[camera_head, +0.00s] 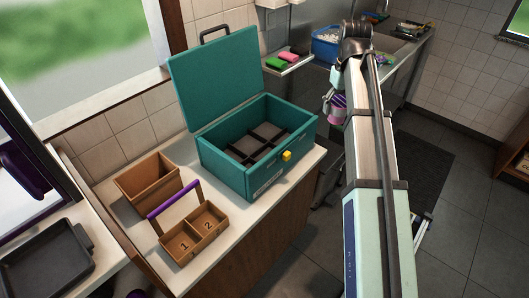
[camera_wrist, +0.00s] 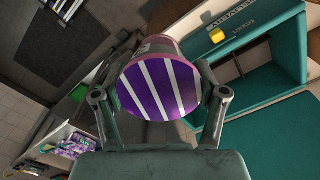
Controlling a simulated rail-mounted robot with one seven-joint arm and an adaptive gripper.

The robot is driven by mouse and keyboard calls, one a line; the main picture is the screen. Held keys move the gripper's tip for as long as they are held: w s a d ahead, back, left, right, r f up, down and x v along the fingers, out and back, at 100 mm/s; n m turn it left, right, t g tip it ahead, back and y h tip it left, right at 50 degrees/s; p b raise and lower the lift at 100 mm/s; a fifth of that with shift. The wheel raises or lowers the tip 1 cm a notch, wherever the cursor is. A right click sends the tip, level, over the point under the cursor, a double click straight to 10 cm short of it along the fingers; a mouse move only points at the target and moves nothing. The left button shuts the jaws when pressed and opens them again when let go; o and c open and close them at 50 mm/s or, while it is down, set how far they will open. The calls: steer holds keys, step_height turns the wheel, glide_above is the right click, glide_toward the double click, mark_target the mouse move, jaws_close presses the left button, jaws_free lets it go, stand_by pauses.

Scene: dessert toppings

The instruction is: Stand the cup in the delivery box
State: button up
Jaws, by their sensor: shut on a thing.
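The cup (camera_wrist: 160,86) is purple with white stripes and fills the middle of the wrist view. My gripper (camera_wrist: 160,110) is shut on it, one finger on each side. In the head view the cup (camera_head: 338,108) hangs in the air right of the delivery box, partly hidden by my arm. The delivery box (camera_head: 222,158) is teal, with its lid (camera_head: 215,80) raised. Dark dividers (camera_head: 262,140) split its floor into several compartments, which look empty. Its front has a yellow latch (camera_head: 286,155). In the wrist view the box (camera_wrist: 255,52) lies at the upper right.
A brown open bin (camera_head: 148,185) and a caddy (camera_head: 195,238) with a purple handle and compartments marked 1 and 2 stand left of the box. A shelf with green and pink blocks (camera_head: 287,57) is behind it. A dark tray (camera_head: 45,262) lies at lower left.

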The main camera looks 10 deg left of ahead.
steer(key=w+a+f+n+b, duration=0.1)
steer(key=w+a+f+n, duration=0.15)
steer(key=a+n, duration=0.4)
steer(key=w+a+f+n+b, duration=0.1)
steer(key=w+a+f+n, duration=0.15)
steer(key=a+n, duration=0.35)
steer(key=w+a+f+n+b, duration=0.2)
steer(key=a+f+n, duration=0.2)
steer(key=a, duration=0.4)
steer(key=f+n+p, duration=0.1)
steer(key=f+n, duration=0.1)
steer(key=f, duration=0.4)
steer(key=f+n+p, duration=0.2)
steer(key=f+n, duration=0.1)
steer(key=f, duration=0.4)
steer(key=w+f+n+p, duration=0.1)
steer(key=f+n, duration=0.2)
steer(key=f, duration=0.4)
steer(key=shift+w+a+n+p, duration=0.1)
steer(key=shift+a+n+p, duration=0.15)
steer(key=shift+p, duration=0.15)
steer(key=shift+f, duration=0.1)
steer(key=o, duration=1)
step_height(320, 180, up, 12)
steer(key=b, duration=0.3)
